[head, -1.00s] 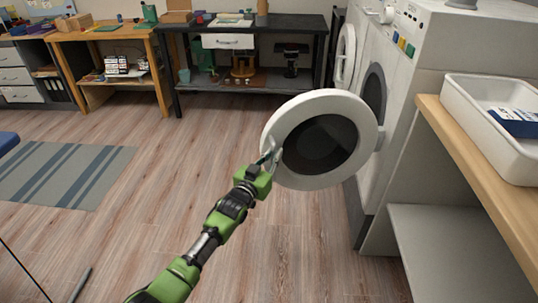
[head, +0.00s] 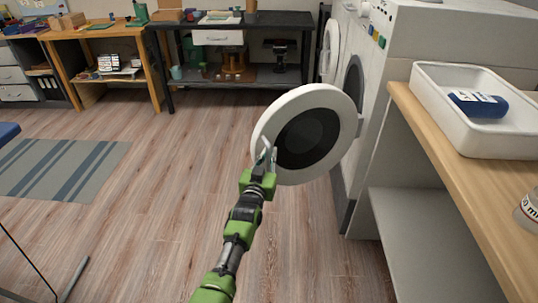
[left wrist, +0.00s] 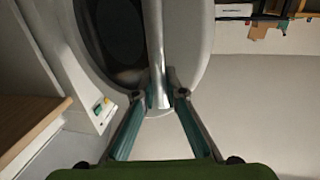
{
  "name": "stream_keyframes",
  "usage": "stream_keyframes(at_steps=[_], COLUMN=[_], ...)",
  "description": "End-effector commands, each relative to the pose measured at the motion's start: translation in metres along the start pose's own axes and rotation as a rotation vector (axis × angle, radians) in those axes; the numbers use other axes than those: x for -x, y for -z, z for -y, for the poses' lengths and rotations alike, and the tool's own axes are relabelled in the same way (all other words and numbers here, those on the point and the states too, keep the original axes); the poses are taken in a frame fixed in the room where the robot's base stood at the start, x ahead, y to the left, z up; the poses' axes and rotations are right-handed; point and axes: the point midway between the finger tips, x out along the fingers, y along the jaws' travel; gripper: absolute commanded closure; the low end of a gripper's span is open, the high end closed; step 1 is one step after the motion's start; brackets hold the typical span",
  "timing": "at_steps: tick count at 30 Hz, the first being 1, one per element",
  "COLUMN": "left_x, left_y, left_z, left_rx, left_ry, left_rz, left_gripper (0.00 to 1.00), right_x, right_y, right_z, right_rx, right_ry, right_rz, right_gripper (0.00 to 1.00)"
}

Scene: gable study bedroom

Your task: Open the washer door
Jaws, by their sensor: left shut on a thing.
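The washer door (head: 268,122) is a round white ring with a dark glass centre. It stands swung well out from the front of the white washer (head: 372,95), joined at its hinge on the right. My left gripper (head: 265,157) is at the lower left rim of the door, shut on its handle. In the left wrist view, the pale handle (left wrist: 156,60) runs between the fingers of my left gripper (left wrist: 160,97), with the door behind it. My right gripper is not in view.
A wooden counter (head: 440,135) at the right carries a white tray (head: 425,92) with a blue item (head: 478,104) in it. A second round white door (head: 329,50) stands open farther back. Workbenches line the far wall.

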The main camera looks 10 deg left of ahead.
Motion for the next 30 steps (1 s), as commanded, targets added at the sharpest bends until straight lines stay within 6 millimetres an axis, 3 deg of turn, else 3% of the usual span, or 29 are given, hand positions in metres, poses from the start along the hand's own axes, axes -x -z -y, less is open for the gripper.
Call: stream_keyframes(at_steps=[2, 3, 5, 19, 23, 30], left_x=[0.000, 0.000, 0.000, 0.007, 0.023, 0.067], left_y=[0.002, 0.002, 0.002, -0.001, -0.001, -0.001], left_z=[0.002, 0.002, 0.002, 0.000, 0.001, 0.001], left_rx=[-0.002, -0.002, -0.002, 0.000, 0.000, 0.000], left_ry=[0.002, 0.002, 0.002, 0.000, 0.001, 0.001], left_rz=[-0.005, -0.005, -0.005, 0.000, -0.001, 0.000], left_gripper=[1.00, 0.84, 0.72, 0.72, 0.72, 0.72], right_x=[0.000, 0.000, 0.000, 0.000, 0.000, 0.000], right_y=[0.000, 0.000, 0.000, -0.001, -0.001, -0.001], right_z=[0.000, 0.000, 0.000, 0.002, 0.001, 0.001], right_rx=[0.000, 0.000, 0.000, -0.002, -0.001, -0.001], right_ry=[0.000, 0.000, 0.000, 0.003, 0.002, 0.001], right_rz=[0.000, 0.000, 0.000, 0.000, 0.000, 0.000], right_gripper=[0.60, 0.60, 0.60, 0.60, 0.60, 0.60])
